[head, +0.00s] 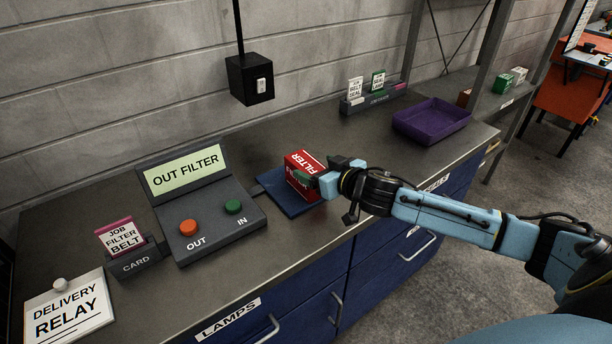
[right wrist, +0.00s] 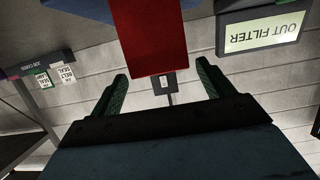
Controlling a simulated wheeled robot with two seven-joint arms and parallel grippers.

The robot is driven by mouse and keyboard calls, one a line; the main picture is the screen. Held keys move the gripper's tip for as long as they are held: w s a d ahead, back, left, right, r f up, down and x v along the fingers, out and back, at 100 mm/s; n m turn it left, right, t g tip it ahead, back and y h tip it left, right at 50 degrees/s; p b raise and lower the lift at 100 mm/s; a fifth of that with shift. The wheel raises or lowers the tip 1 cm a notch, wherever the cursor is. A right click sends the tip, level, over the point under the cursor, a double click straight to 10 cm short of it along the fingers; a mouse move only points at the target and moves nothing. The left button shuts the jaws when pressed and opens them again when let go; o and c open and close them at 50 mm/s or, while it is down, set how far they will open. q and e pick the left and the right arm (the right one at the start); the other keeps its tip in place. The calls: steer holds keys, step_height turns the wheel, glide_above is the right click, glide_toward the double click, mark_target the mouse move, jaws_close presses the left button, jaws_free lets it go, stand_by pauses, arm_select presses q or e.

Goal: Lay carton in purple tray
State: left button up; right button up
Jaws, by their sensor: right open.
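My right gripper (head: 322,183) is at the carton's right side in the head view. In the right wrist view the gripper (right wrist: 162,90) is open, and the red carton (right wrist: 153,35) shows between and beyond the fingertips. I cannot tell whether a finger touches it. The purple tray (head: 432,121) stands farther right on the bench and looks empty. My left gripper is not in view.
A control panel (head: 207,212) reading OUT FILTER has an orange and a green button. A card holder (head: 133,263) and a DELIVERY RELAY sign (head: 69,310) stand at left. A grey holder with cards (head: 372,101) is behind. Bench between pad and tray is mostly clear.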

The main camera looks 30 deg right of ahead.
mark_target(307, 164)
steer(key=shift+x, duration=2.55)
steer(key=shift+a, duration=0.15)
steer(key=c, duration=1.4)
steer(key=shift+o, duration=0.2)
step_height(307, 164, up, 10)
steer(key=shift+r+p, duration=0.1)
steer(key=shift+p, duration=0.8)
steer(key=s+a+f, duration=0.2)
steer(key=a, duration=0.3)
steer(key=shift+s+f+y, duration=0.25)
steer(key=shift+s+y, duration=0.05)
steer(key=shift+s, duration=0.05)
steer(key=shift+n, duration=0.3)
steer(key=s+a, duration=0.1)
steer(key=a, duration=0.1)
steer(key=s+a+f, duration=0.1)
steer(key=s+a, duration=0.3)
steer(key=shift+a+f, duration=0.1)
steer(key=shift+f, duration=0.05)
steer(key=s+a+r+m+h, duration=0.1)
steer(key=s+a, duration=0.1)
steer(key=s, duration=0.5)
steer(key=shift+a+h, duration=0.3)
steer(key=shift+a, duration=0.05)
steer(key=shift+s+d+r+m, duration=0.1)
steer(key=shift+s+r+m, duration=0.1)
steer(key=shift+s+m, duration=0.15)
